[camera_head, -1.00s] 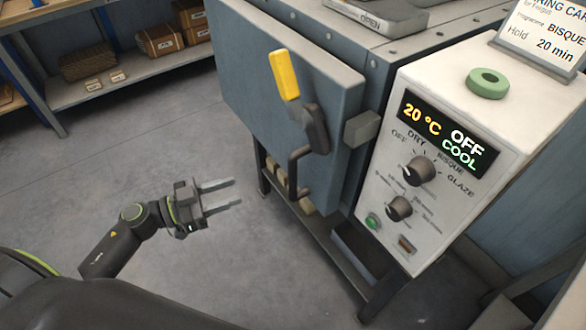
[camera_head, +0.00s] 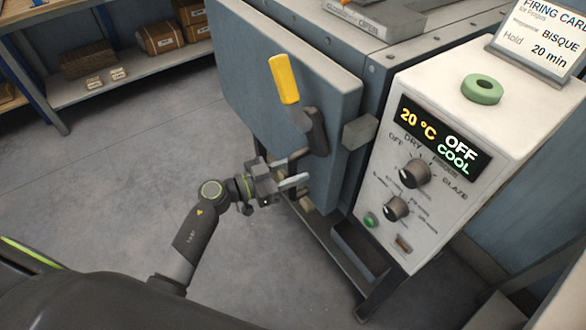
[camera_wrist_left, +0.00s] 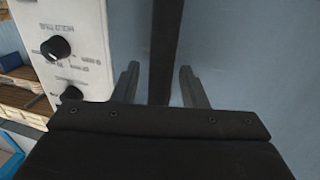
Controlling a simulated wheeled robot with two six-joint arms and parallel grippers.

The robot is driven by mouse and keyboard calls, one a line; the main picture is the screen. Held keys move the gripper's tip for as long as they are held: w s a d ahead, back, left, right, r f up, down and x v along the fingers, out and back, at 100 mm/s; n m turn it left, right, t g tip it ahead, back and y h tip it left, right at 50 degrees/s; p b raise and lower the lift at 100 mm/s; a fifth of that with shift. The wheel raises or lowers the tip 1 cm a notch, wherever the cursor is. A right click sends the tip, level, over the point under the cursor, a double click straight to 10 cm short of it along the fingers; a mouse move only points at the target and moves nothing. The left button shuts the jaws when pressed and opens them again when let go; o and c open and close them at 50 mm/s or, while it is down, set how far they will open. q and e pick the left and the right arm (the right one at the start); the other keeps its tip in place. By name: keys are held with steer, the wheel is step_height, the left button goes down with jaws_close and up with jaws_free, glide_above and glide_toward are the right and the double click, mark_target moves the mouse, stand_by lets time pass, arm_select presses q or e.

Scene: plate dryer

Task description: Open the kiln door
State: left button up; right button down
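The kiln door (camera_head: 262,85) is a blue-grey slab standing against the front of the kiln body. A latch lever with a yellow grip (camera_head: 285,80) points upward near the door's right edge. Below it is a dark bar handle, mostly hidden by my gripper in the head view; the bar (camera_wrist_left: 165,45) shows in the left wrist view. My left gripper (camera_head: 298,168) is at this handle. Its two fingers (camera_wrist_left: 160,88) are apart, with the bar between them and visible gaps on both sides. My right gripper is not in view.
A white control panel (camera_head: 425,175) reading 20 °C, OFF and COOL is right of the door. A shelf with boxes (camera_head: 160,38) is at the back left. The floor left of the kiln is clear.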

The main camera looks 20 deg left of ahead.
arm_select(q)
steer(key=shift+d, duration=0.1)
jaws_close()
stand_by(0.4)
